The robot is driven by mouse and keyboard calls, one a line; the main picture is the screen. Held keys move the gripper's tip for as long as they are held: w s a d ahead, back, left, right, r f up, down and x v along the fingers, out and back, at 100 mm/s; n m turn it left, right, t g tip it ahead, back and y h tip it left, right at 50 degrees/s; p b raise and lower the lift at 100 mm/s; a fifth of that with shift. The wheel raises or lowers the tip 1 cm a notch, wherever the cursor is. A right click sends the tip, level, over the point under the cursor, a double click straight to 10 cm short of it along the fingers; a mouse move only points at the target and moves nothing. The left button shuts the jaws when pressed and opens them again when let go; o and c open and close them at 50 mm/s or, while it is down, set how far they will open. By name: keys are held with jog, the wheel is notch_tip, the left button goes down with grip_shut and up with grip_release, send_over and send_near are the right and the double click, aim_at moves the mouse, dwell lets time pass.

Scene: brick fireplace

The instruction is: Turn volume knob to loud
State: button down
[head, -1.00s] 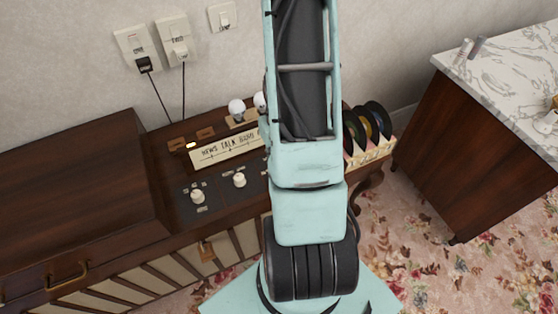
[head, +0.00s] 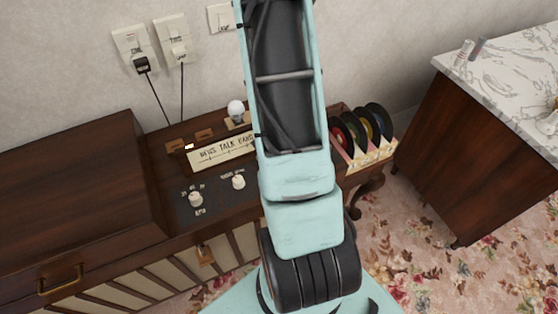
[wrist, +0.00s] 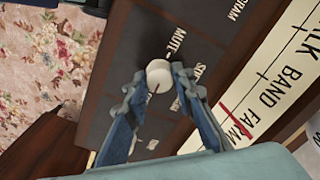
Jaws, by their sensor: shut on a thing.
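The volume knob (wrist: 158,70) is a small white round knob on the dark control panel in the wrist view. A thin red line shows on it, toward the bottom of the picture. The labels "MUTE" and "SOFT", the latter partly covered, are printed to its right. My gripper (wrist: 158,78) has its two blue fingers on either side of the knob, shut on it. In the head view my arm hides the gripper and this knob. The radio (head: 165,215) is a dark wooden cabinet with a lit station dial (head: 222,153).
Two other white knobs, a left one (head: 196,198) and a right one (head: 238,181), stand on the panel. A light bulb (head: 236,109) stands behind the dial. A record rack (head: 372,160) is right of my arm. A marble-topped cabinet (head: 510,62) stands farther right.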

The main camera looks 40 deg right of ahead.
jog(key=shift+m, duration=0.4)
jog(key=c, duration=1.6)
grip_release()
notch_tip(320, 180, up, 12)
